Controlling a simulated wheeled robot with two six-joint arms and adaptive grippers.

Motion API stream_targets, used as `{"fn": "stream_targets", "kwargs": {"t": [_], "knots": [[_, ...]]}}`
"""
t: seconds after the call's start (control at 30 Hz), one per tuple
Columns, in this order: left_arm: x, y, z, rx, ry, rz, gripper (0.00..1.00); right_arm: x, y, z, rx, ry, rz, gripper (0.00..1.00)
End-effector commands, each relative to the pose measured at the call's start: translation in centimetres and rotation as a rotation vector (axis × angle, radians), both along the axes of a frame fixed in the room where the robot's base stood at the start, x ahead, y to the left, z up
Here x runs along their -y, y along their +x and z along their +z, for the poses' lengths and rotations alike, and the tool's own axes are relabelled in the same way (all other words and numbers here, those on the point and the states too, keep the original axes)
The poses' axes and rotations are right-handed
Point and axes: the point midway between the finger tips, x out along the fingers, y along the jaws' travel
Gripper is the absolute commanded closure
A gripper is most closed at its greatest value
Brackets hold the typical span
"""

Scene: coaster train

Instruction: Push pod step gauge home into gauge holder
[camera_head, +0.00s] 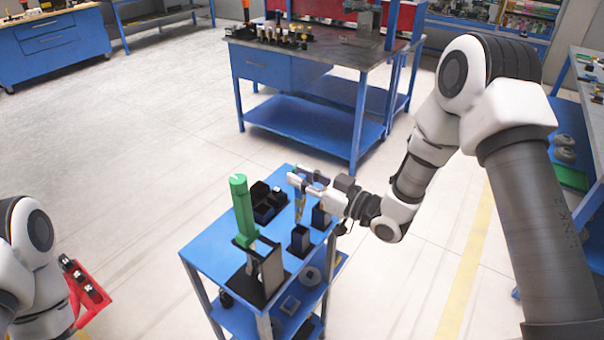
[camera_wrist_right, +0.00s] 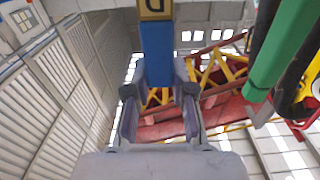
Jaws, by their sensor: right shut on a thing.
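The pod step gauge (camera_head: 299,208) is a slim upright piece, blue above with a yellowish lower part. In the right wrist view its blue shaft (camera_wrist_right: 157,55) stands between the fingers, with a lettered yellow block at one end. My right gripper (camera_head: 308,183) is shut on it near its top; the fingers also show in the wrist view (camera_wrist_right: 158,92). The gauge holder appears to be the dark square box (camera_head: 300,241) directly below the gauge. The gauge's lower end is at or just above its mouth; I cannot tell whether it is inside. My left gripper is out of view.
A green cylinder (camera_head: 243,208) on a stand rises at the left of the blue cart (camera_head: 212,252). Another dark box (camera_head: 321,217) stands right of the holder. A black compartmented block (camera_head: 266,202) sits behind. A red rack (camera_head: 84,290) is beside my left arm.

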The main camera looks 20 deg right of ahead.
Motion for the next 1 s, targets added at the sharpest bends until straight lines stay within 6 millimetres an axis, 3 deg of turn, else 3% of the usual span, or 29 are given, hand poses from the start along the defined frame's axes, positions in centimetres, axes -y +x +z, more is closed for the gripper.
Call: {"fn": "stream_targets", "kwargs": {"t": [0.57, 1.0], "knots": [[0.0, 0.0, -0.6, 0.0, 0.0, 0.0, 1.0, 0.1, -0.1, -0.3, 0.018, -0.015, -0.001, 1.0], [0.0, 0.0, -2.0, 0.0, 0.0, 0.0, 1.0, -0.1, 0.2, -1.8, 0.014, -0.017, 0.0, 1.0]]}}
